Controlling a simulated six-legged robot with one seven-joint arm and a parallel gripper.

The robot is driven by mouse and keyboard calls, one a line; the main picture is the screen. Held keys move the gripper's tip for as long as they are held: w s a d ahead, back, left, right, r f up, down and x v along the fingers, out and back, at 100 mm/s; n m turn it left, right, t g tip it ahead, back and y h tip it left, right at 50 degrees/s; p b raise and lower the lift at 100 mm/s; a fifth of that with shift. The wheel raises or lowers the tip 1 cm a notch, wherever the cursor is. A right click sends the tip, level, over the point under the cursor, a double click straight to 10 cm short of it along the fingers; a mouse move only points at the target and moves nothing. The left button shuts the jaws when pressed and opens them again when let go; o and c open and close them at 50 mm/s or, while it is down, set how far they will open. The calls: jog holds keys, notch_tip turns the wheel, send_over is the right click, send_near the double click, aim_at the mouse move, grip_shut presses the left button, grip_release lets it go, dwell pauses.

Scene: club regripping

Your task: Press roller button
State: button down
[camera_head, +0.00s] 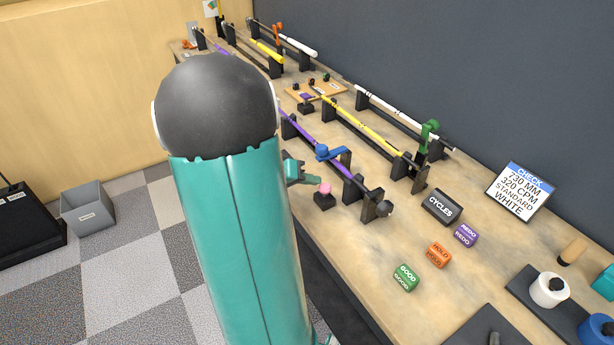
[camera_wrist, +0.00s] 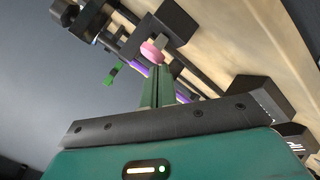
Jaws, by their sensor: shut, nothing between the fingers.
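A pink button (camera_head: 325,188) sits on a small black block (camera_head: 324,201) at the bench's near edge, beside the purple club shaft (camera_head: 345,170). My gripper (camera_head: 314,181) is teal, shut and empty, with its tips just left of the pink button. In the wrist view, the closed fingers (camera_wrist: 158,72) point at the pink button (camera_wrist: 152,53), which shows just past the tips. I cannot tell whether they touch it. My teal arm hides part of the bench's near edge in the head view.
A blue clamp (camera_head: 333,153) and black stands (camera_head: 376,206) hold the purple club close by. A yellow-shafted club (camera_head: 360,127) lies behind. A CYCLES box (camera_head: 441,207), GOOD (camera_head: 405,278), HOLD (camera_head: 438,254) and REDO (camera_head: 466,235) blocks stand to the right, with bare bench between.

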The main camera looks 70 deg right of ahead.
jog(key=shift+f, duration=0.1)
jog(key=shift+f, duration=0.9)
jog(key=w+r, duration=0.3)
jog(key=shift+w+d+r, duration=0.15)
jog(key=shift+w+d, duration=0.1)
jog(key=shift+d, duration=0.05)
jog(key=v, duration=0.9)
jog(key=shift+a, duration=0.2)
jog(key=shift+w, duration=0.1)
